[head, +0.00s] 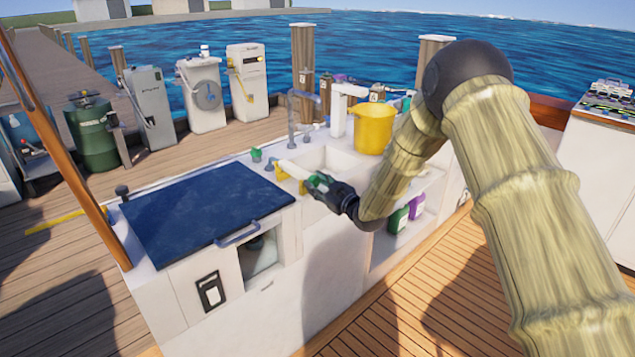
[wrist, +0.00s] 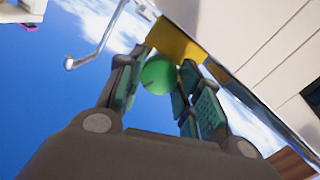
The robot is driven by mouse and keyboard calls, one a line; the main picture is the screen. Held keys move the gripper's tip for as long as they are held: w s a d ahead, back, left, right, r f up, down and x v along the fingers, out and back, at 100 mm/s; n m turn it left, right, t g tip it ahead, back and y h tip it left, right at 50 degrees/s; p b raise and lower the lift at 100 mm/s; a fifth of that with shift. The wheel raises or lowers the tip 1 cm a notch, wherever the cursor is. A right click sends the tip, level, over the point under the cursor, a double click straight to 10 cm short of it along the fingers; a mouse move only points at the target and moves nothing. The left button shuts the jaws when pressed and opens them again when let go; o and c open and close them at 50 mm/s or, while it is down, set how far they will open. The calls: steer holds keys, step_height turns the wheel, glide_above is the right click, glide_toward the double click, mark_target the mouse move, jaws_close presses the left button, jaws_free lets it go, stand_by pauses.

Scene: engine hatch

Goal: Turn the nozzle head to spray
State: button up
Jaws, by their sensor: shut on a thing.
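A white tubular nozzle (head: 292,169) lies near the sink's front edge, between yellow holder pieces (head: 280,173). Its rounded green nozzle head (wrist: 158,75) sits between my fingers in the wrist view, with a yellow piece (wrist: 175,42) just behind it. My gripper (head: 321,184) reaches in from the right in the head view. Its pads (wrist: 162,82) are shut on the green nozzle head. The fingers cover part of the head, and any marking that would show its setting is not legible.
A dark blue hatch lid (head: 205,218) lies left of the sink (head: 325,158). A chrome faucet (head: 292,120) and a yellow bucket (head: 374,128) stand behind. A small green-topped fitting (head: 256,154) is nearby. Bottles (head: 415,206) stand on the lower shelf.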

steer(key=m+p, duration=0.2)
steer(key=m, duration=0.4)
steer(key=shift+r+g, duration=0.15)
steer(key=shift+g, duration=0.15)
steer(key=m+g+y+p, duration=0.1)
steer(key=m, duration=0.4)
steer(key=shift+m, duration=0.3)
steer(key=o, duration=0.8)
steer(key=shift+d, duration=0.1)
steer(key=v, duration=1.2)
